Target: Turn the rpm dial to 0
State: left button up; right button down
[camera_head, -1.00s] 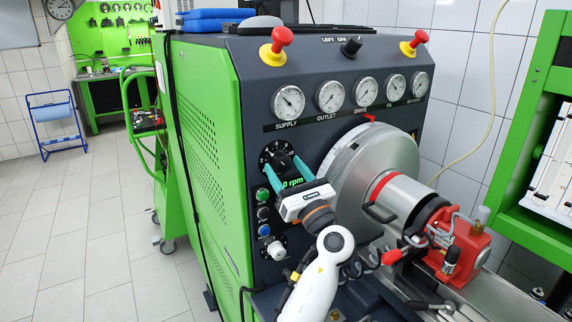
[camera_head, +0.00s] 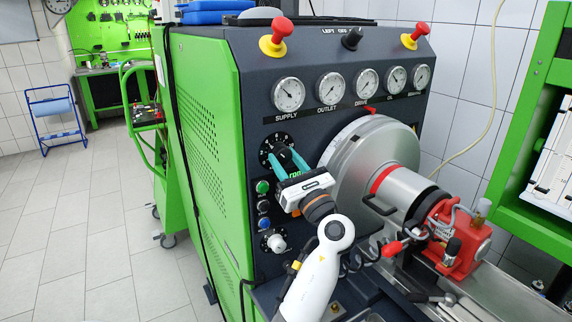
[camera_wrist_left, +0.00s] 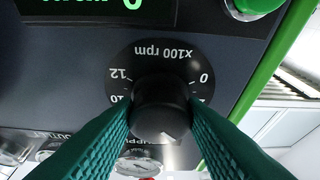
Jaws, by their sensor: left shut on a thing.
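The rpm dial (camera_head: 279,144) is a black scale with a knob on the front of the testbench, below the supply gauge. In the left wrist view its black knob (camera_wrist_left: 161,104) appears upside down, with the scale numbers and "x100 rpm" around it. My left gripper (camera_head: 285,160) has its teal fingers closed on the knob, one on each side. My right gripper is out of view.
A green button (camera_head: 262,187), a blue button (camera_head: 264,224) and a white knob (camera_head: 277,244) sit below the dial. The large grey drum (camera_head: 372,165) is close on the right. Red emergency knobs (camera_head: 282,29) are above the gauges.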

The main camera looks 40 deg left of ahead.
pick_arm(q)
jog(key=n+g+b, duration=0.2)
jog(key=n, duration=0.1)
jog(key=n+g+b, duration=0.1)
jog(key=n+b, duration=0.2)
jog(key=n, duration=0.1)
jog(key=shift+w+f+g, duration=0.15)
jog(key=shift+f+g, duration=0.05)
jog(key=shift+g, duration=0.2)
jog(key=n+b, duration=0.1)
jog(key=n, duration=0.1)
jog(key=n+g+b, duration=0.1)
jog(key=shift+w+d+r+n+g, duration=0.1)
jog(key=shift+n+g, duration=0.2)
jog(key=shift+n, duration=0.1)
jog(key=n+g+h+b, duration=0.1)
jog(key=n+b, duration=0.1)
jog(key=n, duration=0.2)
jog(key=shift+r, duration=0.15)
jog(key=shift+w+r+n+g+h+b, duration=0.1)
jog(key=shift+n+g+h+b, duration=0.3)
jog(key=shift+n, duration=0.75)
jog(key=shift+r+n+g+h+b, duration=0.1)
jog(key=shift+n+g+h, duration=0.2)
jog(key=shift+n+h, duration=0.6)
jog(key=shift+n, duration=0.45)
jog(key=o, duration=1)
